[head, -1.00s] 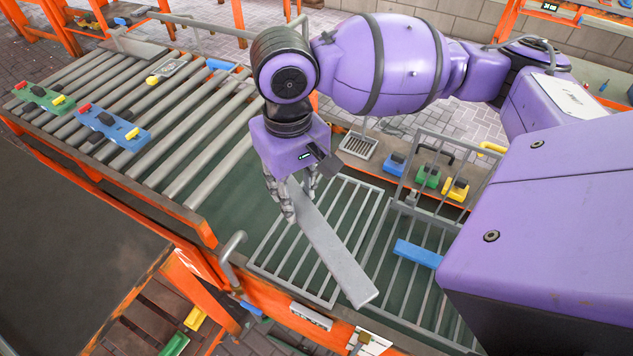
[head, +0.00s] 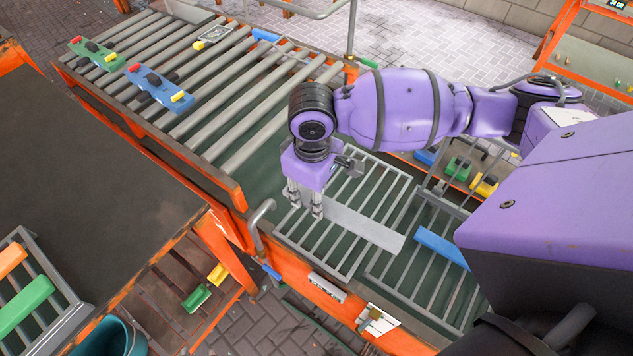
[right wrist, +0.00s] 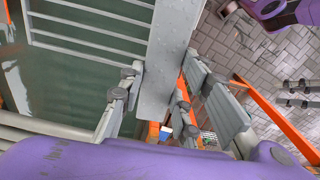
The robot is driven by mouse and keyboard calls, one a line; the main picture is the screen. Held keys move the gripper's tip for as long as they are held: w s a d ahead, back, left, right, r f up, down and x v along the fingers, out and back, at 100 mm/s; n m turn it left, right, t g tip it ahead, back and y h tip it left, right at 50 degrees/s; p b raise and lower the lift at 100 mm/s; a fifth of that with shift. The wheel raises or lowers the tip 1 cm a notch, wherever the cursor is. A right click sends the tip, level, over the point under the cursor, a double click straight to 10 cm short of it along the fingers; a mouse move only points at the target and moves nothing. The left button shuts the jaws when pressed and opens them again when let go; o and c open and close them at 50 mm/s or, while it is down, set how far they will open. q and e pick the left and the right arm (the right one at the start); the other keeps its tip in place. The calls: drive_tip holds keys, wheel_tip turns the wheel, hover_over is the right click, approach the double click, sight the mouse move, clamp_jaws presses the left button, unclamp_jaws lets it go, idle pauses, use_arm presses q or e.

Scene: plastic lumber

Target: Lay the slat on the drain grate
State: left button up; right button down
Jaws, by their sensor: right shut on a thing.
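The grey slat (head: 365,224) is a flat board gripped near one end by my right gripper (head: 304,208). It extends to the lower right over the barred drain grate (head: 331,250), crossing the bars. In the right wrist view the slat (right wrist: 170,62) stands between the fingers of my right gripper (right wrist: 158,90), with the grate (right wrist: 85,33) to its left. I cannot tell whether the slat touches the bars. My left gripper is not in view.
A second grate with a blue slat (head: 441,248) lies just right. The roller conveyor (head: 232,85) carries green (head: 97,53) and blue (head: 160,89) blocks at upper left. A grey upright handle (head: 262,222) stands at the grate's left. Orange framing (head: 310,285) edges the front.

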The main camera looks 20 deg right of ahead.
use_arm(q)
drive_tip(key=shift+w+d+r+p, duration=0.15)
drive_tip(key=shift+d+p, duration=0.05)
drive_tip(key=shift+p, duration=0.1)
use_arm(e)
drive_tip(key=w+d+f+n, duration=0.1)
drive_tip(key=f+n, duration=0.3)
drive_tip(key=n, duration=0.4)
drive_tip(key=w+d+f+n, duration=0.1)
drive_tip(key=w+f+n, duration=0.2)
drive_tip(key=n, duration=0.6)
drive_tip(key=shift+w+f, duration=0.25)
drive_tip(key=shift+f, duration=0.45)
